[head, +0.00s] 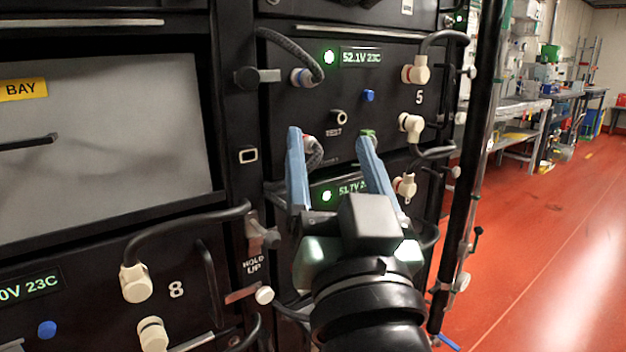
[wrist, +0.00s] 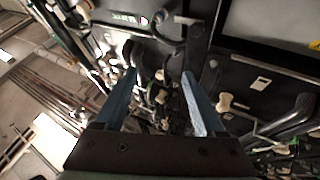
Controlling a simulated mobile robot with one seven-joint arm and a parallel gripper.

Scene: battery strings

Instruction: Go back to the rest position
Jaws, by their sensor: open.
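My gripper (head: 331,138) is open in the head view, in front of the battery rack. Its two blue fingers stand apart and point up, and nothing shows clearly held between them. Behind it is the battery module 5 (head: 285,110), with a green light and a display (head: 361,57) reading 52.1V 23C. A lower module's display (head: 352,188) is partly hidden behind the fingers. In the wrist view the open gripper (wrist: 158,82) shows both blue fingers spread, with cables and dark fittings beyond them. Whether the fingers touch anything is hard to tell.
Cream plugs (head: 415,71) with black cables stick out at the rack's right side. Module 8 has a looped cable (head: 185,226) at lower left. A dark rack post (head: 468,180) stands at right. Beyond it the red floor (head: 545,230) is open, with workbenches (head: 530,110) farther back.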

